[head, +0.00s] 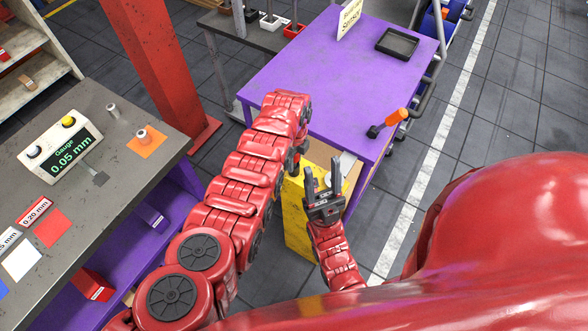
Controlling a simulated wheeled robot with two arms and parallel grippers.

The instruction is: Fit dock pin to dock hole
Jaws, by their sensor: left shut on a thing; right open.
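My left arm reaches from the lower left toward the purple table and bends down at its far end. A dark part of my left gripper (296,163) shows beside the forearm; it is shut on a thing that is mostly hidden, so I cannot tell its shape. My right gripper (323,182) is open and empty, its two fingers pointing away from me, over the yellow stand (297,222). A pale grey, rounded piece (347,163) shows behind its fingers. I cannot make out the dock pin or the dock hole.
The purple table (330,75) holds an orange-handled tool (390,122), a black tray (397,43) and a sign (350,17). A grey bench (85,195) at left carries a gauge (60,142) and small cylinders. A red column (150,60) stands between.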

